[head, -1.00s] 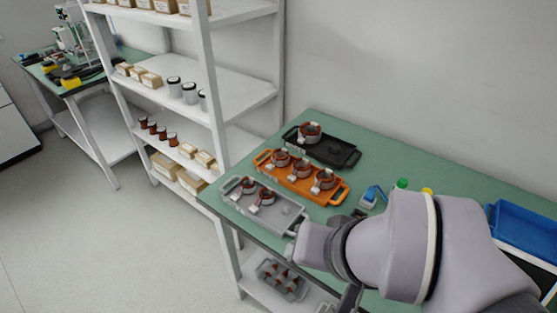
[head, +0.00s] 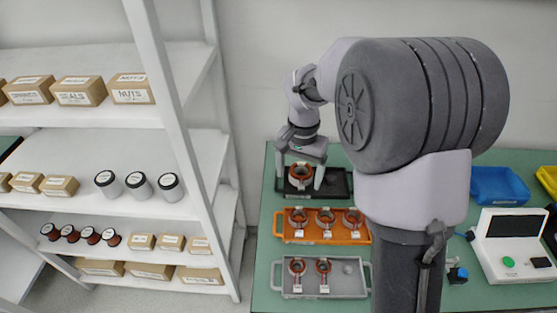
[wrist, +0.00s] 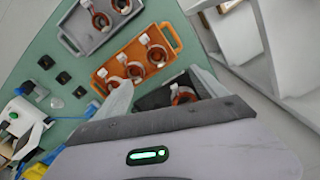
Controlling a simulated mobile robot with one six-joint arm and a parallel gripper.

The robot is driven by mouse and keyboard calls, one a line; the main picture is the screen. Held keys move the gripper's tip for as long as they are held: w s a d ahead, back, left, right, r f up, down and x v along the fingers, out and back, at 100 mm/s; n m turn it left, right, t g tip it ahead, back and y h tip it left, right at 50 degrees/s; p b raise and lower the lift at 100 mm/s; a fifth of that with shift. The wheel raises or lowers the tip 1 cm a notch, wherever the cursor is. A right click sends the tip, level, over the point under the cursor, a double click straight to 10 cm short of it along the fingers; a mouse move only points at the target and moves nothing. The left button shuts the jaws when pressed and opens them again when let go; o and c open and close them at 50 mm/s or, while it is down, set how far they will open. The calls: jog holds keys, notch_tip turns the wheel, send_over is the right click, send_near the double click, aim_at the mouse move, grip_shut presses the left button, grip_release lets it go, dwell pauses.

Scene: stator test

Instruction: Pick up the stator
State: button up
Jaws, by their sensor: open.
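A copper-and-white ring-shaped stator (head: 300,172) sits in the black tray (head: 338,185) at the back of the green table. My gripper (head: 299,182) is over that tray, with its fingers open on either side of the stator in the head view. In the wrist view, the stator (wrist: 183,95) shows between the open fingers, nearer the right one and partly hidden by the gripper body. I cannot tell whether a finger touches it. Three more stators (head: 325,216) sit in the orange tray (head: 283,226), and two (head: 297,266) in the grey tray (head: 345,287).
The orange and grey trays lie in front of the black one. Blue (head: 500,187) and yellow bins and a white device (head: 512,240) stand on the right. A white shelf (head: 165,100) with boxes and jars rises at left. A wall is behind the table.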

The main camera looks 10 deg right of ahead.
jog(key=b, duration=0.5)
send_near(299, 213)
jog(key=shift+s+a+f, duration=0.3)
jog(key=shift+s+f, duration=0.5)
jog(key=shift+s, duration=0.15)
notch_tip(299, 213, down, 6)
jog(key=b, duration=0.3)
jog(key=shift+s+r, duration=0.1)
jog(key=shift+r, duration=0.2)
grip_shut()
